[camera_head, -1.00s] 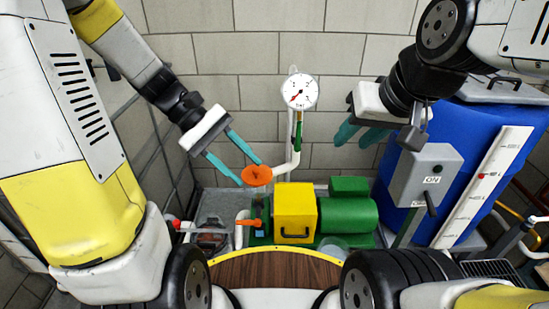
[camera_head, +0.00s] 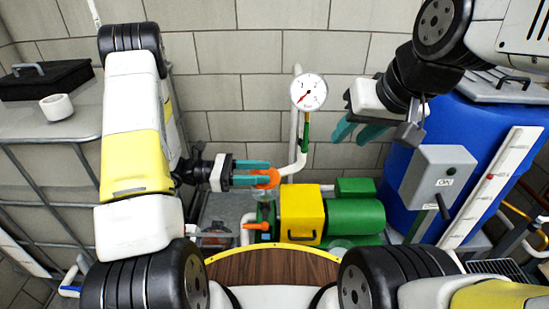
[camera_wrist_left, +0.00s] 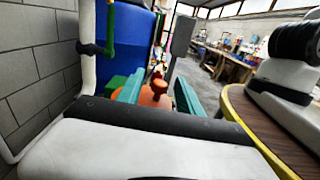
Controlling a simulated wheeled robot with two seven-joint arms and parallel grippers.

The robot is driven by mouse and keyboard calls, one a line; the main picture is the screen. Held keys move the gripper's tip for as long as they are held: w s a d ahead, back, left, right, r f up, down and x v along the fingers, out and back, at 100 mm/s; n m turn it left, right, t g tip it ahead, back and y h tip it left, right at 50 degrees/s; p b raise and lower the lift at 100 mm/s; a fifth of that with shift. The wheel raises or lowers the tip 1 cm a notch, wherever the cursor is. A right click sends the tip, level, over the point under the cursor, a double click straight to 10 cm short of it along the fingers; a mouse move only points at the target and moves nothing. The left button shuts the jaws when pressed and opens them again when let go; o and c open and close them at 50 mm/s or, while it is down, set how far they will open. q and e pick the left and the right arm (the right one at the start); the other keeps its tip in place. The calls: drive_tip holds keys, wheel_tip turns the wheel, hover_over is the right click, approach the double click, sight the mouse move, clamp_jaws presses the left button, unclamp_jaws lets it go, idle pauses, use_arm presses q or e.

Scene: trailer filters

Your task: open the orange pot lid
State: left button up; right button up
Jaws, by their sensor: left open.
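The orange pot lid (camera_head: 266,179) is partly hidden by my left gripper in the head view. In the left wrist view the lid (camera_wrist_left: 153,98) shows with a raised orange knob between the two teal fingers. My left gripper (camera_head: 270,173) is open and level, its fingers reaching right over the lid. Its fingers (camera_wrist_left: 158,94) show apart, one on each side of the knob; I cannot tell whether they touch it. My right gripper (camera_head: 353,136) is open and empty, up at the right.
A yellow box (camera_head: 299,214) and green motor (camera_head: 354,221) stand right of the pot. An orange valve handle (camera_head: 257,226) is just below it. A pressure gauge (camera_head: 309,92) on a pipe rises behind. A grey switch box (camera_head: 440,175) and blue drum (camera_head: 405,165) stand right.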

sight(274, 180)
use_arm(q)
drive_tip(key=shift+d, duration=2.1)
clamp_jaws()
